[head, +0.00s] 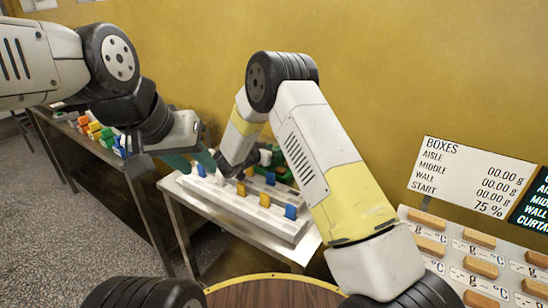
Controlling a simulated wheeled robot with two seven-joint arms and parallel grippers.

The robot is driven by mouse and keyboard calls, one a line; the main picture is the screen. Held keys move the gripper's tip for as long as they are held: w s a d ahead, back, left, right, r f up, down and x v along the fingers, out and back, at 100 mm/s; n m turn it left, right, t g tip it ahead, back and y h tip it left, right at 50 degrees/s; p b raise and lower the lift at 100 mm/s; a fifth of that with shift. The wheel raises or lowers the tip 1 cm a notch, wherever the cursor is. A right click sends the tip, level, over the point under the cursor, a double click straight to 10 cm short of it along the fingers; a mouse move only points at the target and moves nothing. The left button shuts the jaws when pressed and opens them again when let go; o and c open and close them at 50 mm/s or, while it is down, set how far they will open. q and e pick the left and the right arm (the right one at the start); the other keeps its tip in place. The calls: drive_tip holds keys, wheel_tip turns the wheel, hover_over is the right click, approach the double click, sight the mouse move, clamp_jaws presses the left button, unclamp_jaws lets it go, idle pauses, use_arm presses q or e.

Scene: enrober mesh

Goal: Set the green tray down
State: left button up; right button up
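A green tray (284,174) shows in the head view at the back of the metal side table, partly hidden behind my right forearm. Dark shapes lie around its left end, and I cannot make out whether it is held or resting. My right gripper (238,166) is close to the tray's left side, above the table. Its fingers are too small and overlapped to read. My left gripper (190,158) is to the left, over the table's left end. Teal-green pieces show at its tip, and I cannot tell whether they are its fingers or something between them.
A white rack (245,208) with blue and yellow clips lies along the metal table (186,212). A second bench (95,146) with coloured blocks stands at the left. A BOXES sign (470,178) and a sloped panel of tan blocks (426,222) are at the right. A round brown top (275,294) is at the bottom.

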drive_tip(key=shift+w+f, duration=0.1)
drive_tip(key=shift+w, duration=0.15)
clamp_jaws()
idle(1.3)
